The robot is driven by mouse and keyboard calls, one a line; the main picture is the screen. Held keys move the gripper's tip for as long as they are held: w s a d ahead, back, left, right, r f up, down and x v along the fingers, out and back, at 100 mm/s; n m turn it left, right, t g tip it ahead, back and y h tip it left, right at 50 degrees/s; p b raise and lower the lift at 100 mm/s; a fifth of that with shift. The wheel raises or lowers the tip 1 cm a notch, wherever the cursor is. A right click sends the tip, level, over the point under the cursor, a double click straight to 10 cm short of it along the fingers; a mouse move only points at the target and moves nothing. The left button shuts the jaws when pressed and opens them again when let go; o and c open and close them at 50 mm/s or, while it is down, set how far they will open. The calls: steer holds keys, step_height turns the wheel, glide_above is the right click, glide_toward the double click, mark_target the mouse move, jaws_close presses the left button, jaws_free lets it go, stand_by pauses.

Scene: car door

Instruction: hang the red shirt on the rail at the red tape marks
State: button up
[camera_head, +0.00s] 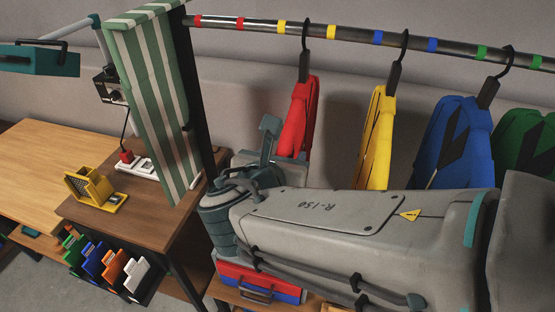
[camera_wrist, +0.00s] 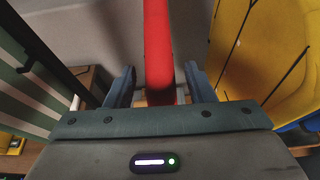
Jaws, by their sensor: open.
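The red shirt (camera_head: 300,115) hangs by its black hook from the rail (camera_head: 355,34), between the two yellow tape marks (camera_head: 281,27). The two red tape marks (camera_head: 240,23) are farther left on the rail, with no hook between them. My gripper (camera_wrist: 160,84) is open. In the wrist view, the red shirt (camera_wrist: 158,45) shows edge-on between the two fingers, with gaps on both sides. In the head view, a finger shows just left of the shirt's lower part; my arm hides the shirt's bottom.
A yellow shirt (camera_head: 376,135) hangs to the right between the blue marks. A blue shirt (camera_head: 455,140) and a green shirt (camera_head: 525,145) hang farther right. A green-and-white striped cloth (camera_head: 150,90) and dark post (camera_head: 190,95) stand left. Below is a wooden table (camera_head: 165,222).

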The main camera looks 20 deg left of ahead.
mark_target(299, 137)
steer(key=shift+x, duration=1.15)
jaws_close()
steer(key=shift+r+p, duration=0.35)
steer(key=shift+r, duration=0.1)
steer(key=shift+a, duration=0.1)
